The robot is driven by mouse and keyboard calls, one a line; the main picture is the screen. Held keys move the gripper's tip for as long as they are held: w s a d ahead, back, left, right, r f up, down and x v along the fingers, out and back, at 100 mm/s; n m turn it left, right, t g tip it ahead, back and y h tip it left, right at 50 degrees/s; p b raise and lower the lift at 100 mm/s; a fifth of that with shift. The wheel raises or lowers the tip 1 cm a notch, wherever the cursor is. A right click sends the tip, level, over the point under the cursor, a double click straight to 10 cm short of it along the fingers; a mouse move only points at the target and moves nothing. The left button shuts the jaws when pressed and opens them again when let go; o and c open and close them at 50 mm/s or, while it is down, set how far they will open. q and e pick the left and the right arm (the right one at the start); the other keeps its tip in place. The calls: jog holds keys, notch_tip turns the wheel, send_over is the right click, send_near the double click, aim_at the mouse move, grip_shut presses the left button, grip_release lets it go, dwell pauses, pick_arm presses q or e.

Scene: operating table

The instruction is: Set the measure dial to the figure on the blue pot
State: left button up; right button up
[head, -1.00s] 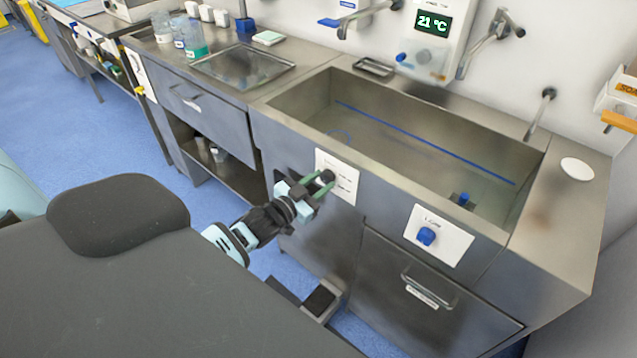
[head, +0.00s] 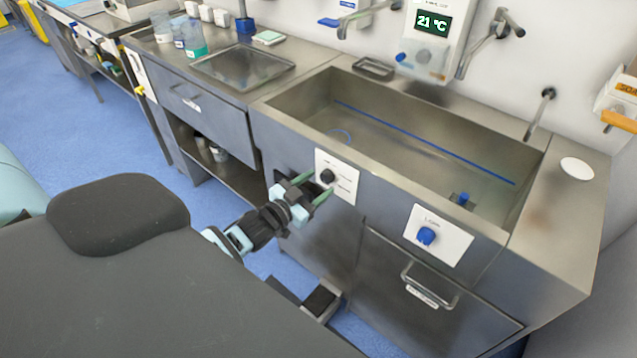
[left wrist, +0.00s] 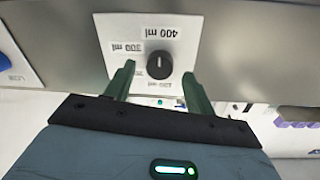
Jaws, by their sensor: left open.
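The black round dial (head: 327,176) is on a white label plate (head: 345,190) on the sink's front; it also shows in the left wrist view (left wrist: 159,65). There the labels are upside down; one reads 400 ml, another looks like 200 or 300 ml, and a third is partly hidden. A pale mark on the dial runs upright in that picture. My left gripper (head: 313,188) is open and empty, its green fingers short of the dial, one to each side in the wrist view. A small blue container (head: 244,25) stands on the back counter; its figure is unreadable. My right gripper is out of view.
A blue knob (head: 426,236) on a second white plate is to the right on the sink front, above a drawer handle (head: 429,291). A padded dark table (head: 130,290) fills the lower left. Cups (head: 193,38) and a tray (head: 243,66) are on the counter.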

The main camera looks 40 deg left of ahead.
pick_arm(q)
jog(key=s, duration=0.6)
jog(key=shift+s+a, duration=0.15)
jog(key=shift+a, duration=0.3)
jog(key=s+d+f+g+p, duration=0.1)
jog(key=s+d+f+g, duration=0.2)
jog(key=s, duration=0.7)
jog(key=s+d+f+n+g+p, duration=0.1)
jog(key=s+d+f+g, duration=0.2)
jog(key=s+d, duration=0.5)
jog(key=s+d+f+n+g+p, duration=0.1)
jog(key=s+d+f+g, duration=0.2)
jog(key=s, duration=0.9)
notch_tip(320, 180, down, 3)
jog(key=shift+d+r+y+p, duration=0.15)
jog(key=shift+d+y+p, duration=0.15)
jog(key=shift+d, duration=0.85)
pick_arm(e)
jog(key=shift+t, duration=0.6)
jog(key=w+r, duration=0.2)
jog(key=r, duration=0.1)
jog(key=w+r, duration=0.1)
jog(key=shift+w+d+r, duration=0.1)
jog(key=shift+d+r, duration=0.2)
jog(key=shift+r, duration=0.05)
